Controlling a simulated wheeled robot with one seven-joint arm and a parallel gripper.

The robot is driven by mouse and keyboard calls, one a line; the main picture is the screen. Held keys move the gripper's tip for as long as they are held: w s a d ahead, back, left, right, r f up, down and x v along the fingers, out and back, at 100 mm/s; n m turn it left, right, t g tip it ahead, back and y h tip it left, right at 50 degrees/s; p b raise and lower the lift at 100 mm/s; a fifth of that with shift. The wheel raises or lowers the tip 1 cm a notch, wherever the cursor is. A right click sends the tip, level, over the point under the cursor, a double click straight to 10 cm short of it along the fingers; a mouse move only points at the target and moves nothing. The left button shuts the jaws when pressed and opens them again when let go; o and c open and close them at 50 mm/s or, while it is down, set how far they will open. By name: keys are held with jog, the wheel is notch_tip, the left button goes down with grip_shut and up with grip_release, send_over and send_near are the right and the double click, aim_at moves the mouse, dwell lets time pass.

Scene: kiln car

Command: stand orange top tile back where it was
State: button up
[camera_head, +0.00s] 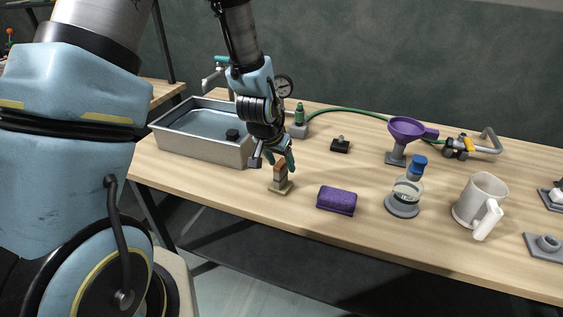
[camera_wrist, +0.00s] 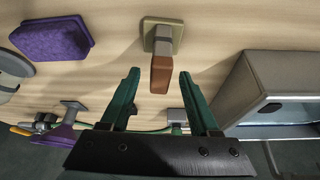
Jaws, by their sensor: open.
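The orange top tile (camera_head: 280,168) stands upright on top of a small tan stack with a flat olive base (camera_head: 281,189), near the front of the bench. In the wrist view the orange tile (camera_wrist: 161,74) is at the centre, above the square base (camera_wrist: 148,28). My gripper (camera_head: 281,161) is right over the tile, pointing down. In the wrist view my gripper's two green fingers (camera_wrist: 158,74) are apart, one on each side of the tile's end, with a gap showing on both sides. The fingers partly hide the tile's top in the head view.
A metal water basin (camera_head: 205,155) stands left of the stack. A purple sponge (camera_head: 337,200) lies to its right, then a blue-capped glass vessel (camera_head: 406,192) and a white mug (camera_head: 481,200). A purple funnel (camera_head: 406,129) and small black block (camera_head: 340,145) stand behind.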

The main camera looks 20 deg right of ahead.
jog(key=shift+p+v, duration=0.85)
jog(key=shift+v, duration=0.6)
jog(key=b+v, duration=0.1)
jog(key=v, duration=0.9)
jog(key=shift+s+r, duration=0.15)
jog(key=shift+r, duration=0.2)
jog(key=shift+a, duration=0.1)
jog(key=a+r+n+g+y, duration=0.1)
jog(key=a+n+y, duration=0.2)
jog(key=a+n, duration=0.6)
jog(key=a, duration=1.6)
jog(key=shift+s+a+y, duration=0.15)
jog(key=shift+a+y, duration=0.15)
jog(key=shift+a, duration=0.05)
jog(key=shift+r, duration=0.1)
